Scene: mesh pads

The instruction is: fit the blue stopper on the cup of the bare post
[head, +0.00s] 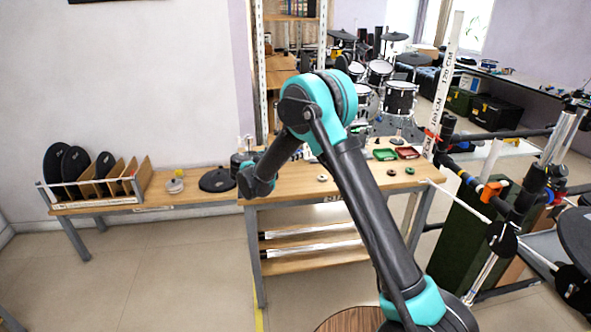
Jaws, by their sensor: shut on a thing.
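My arm reaches over the left end of the wooden workbench (290,185), and its dark wrist hangs near the bench's left edge. My gripper (242,161) is small and dark and mostly hidden by the wrist. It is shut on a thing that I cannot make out. Small pale upright shapes (245,143) show just above it; I cannot tell whether they are posts or finger parts. I cannot make out the blue stopper, the bare post or its cup.
Small rings (322,177), a green tray (385,154) and a red tray (408,152) lie on the bench. A lower side table (195,196) holds a black round pad (217,180), a grey round thing (175,184) and a wooden rack (140,178) with black pads. Stands and pipes crowd the right.

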